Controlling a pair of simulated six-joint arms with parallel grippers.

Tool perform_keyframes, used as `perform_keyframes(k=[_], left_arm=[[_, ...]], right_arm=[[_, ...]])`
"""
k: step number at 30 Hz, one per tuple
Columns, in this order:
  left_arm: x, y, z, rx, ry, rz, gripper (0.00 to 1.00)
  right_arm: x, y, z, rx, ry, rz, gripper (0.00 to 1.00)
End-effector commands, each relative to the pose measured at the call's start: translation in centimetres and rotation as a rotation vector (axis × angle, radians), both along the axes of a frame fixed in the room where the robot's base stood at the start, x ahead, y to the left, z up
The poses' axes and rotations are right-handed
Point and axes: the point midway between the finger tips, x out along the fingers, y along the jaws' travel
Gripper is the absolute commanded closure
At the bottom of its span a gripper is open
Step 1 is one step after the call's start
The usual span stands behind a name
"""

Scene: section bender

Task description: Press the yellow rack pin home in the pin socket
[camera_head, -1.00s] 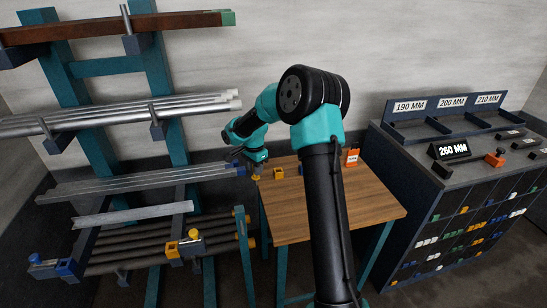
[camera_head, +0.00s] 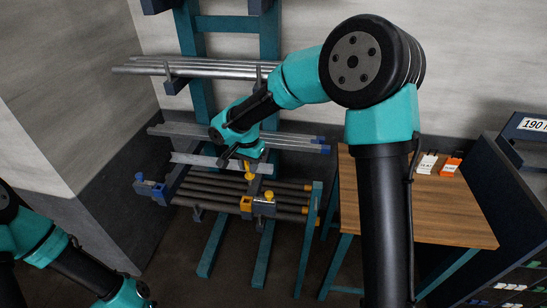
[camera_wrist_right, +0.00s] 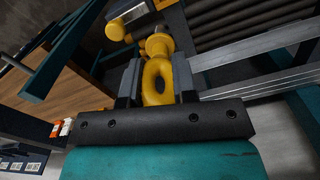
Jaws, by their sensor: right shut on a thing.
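The yellow rack pin (camera_head: 249,176) is held upright below my right gripper (camera_head: 246,163), in front of the storage rack. In the right wrist view, the pin's ring (camera_wrist_right: 158,84) sits between the two dark fingers, with its round collar beyond. A grey and yellow block (camera_head: 246,204) with a yellow knob (camera_head: 269,196) is on the rack, a little below the pin; it looks like the pin socket. The block's knob also shows in the right wrist view (camera_wrist_right: 115,31). I cannot tell whether the pin touches the block. My left gripper is out of view.
Silver bars and brown pipes (camera_head: 225,187) lie on the rack. A grey and blue block (camera_head: 150,187) is at the rack's left end. A wooden table (camera_head: 450,210) with white and orange tags stands right, beside a dark cabinet (camera_head: 505,220).

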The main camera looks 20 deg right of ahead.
Motion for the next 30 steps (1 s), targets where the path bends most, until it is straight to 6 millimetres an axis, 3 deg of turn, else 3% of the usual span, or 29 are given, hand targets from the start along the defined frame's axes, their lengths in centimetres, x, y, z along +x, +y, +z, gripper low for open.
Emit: perform_keyframes(k=[3,6,20,30], left_arm=[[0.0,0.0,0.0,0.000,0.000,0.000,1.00],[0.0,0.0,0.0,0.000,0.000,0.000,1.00],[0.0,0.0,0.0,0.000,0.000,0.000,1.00],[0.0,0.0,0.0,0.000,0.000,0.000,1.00]], right_arm=[[-0.6,1.8,0.3,-0.001,0.000,0.042,0.99],[-0.8,2.2,0.4,-0.001,0.000,0.054,0.99],[-0.8,2.2,0.1,-0.002,0.001,0.053,0.99],[-0.8,2.2,-1.9,-0.003,0.001,0.053,0.99]])
